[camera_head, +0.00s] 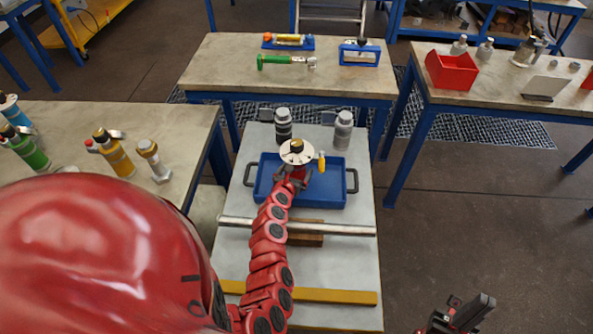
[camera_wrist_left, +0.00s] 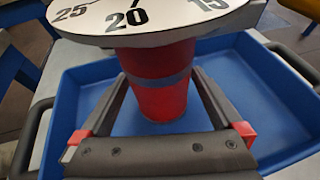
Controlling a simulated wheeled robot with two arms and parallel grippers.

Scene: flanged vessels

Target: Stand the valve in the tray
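The valve (camera_head: 297,152) has a white numbered disc on top and a red body; a yellow part shows beside the disc. It appears upright over the blue tray (camera_head: 333,194). In the left wrist view, the valve's red body (camera_wrist_left: 157,95) with a grey band is between the fingers of my left gripper (camera_wrist_left: 159,78), whose tips meet its sides. The blue tray (camera_wrist_left: 270,100) is beneath; I cannot tell whether the valve's base touches its floor. My right gripper (camera_head: 464,310) is at the lower right, its fingers apart and empty, away from the tray.
Two grey bottles (camera_head: 283,124) (camera_head: 343,130) stand behind the tray. A metal bar (camera_head: 340,229) and a yellow bar (camera_head: 330,296) lie across the table in front. Several flanged vessels (camera_head: 114,153) stand on the left table. A red bin (camera_head: 451,70) sits on the right table.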

